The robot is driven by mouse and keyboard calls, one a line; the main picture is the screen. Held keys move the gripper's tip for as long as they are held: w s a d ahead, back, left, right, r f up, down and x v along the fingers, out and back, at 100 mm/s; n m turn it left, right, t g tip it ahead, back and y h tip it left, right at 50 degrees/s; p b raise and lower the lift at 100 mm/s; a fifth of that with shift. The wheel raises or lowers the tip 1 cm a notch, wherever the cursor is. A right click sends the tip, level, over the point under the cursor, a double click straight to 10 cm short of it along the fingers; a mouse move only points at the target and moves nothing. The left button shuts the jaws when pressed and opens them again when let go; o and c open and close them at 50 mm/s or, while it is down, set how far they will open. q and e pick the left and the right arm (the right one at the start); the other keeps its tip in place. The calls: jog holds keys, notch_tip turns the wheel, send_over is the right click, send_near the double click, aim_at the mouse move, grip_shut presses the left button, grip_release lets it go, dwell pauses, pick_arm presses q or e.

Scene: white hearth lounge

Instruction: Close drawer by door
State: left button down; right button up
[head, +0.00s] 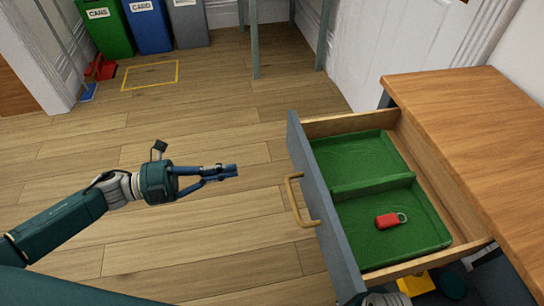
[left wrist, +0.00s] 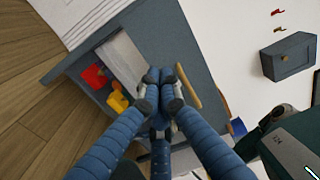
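The drawer (head: 297,150) is pulled well out from the wood-topped cabinet (head: 470,120). It has a blue-grey front, a brass-coloured bar handle (head: 297,200) and a green two-part lining. A red padlock (head: 388,221) lies in the near compartment. My left gripper (head: 234,170) is in front of the drawer, left of the handle and apart from it. Its fingertips are together with nothing between them. In the left wrist view the closed fingers (left wrist: 165,80) point towards a blue-grey front, and a tan handle (left wrist: 188,90) shows beside them. My right gripper cannot be made out.
A white panelled door (head: 365,45) stands behind the cabinet. Green, blue and grey bins (head: 150,25) line the back wall near a yellow floor outline (head: 150,76). A yellow object (head: 416,284) shows below the drawer. The wooden floor left of the drawer is clear.

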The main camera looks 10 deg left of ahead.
aim_at(296, 159)
pick_arm(q)
jog(key=x, duration=1.4)
jog(key=shift+s+r, duration=0.1)
jog(key=shift+s, duration=0.05)
pick_arm(e)
jog(key=shift+s+f, duration=0.1)
jog(key=shift+f, duration=0.05)
pick_arm(q)
jog(key=shift+d, duration=0.1)
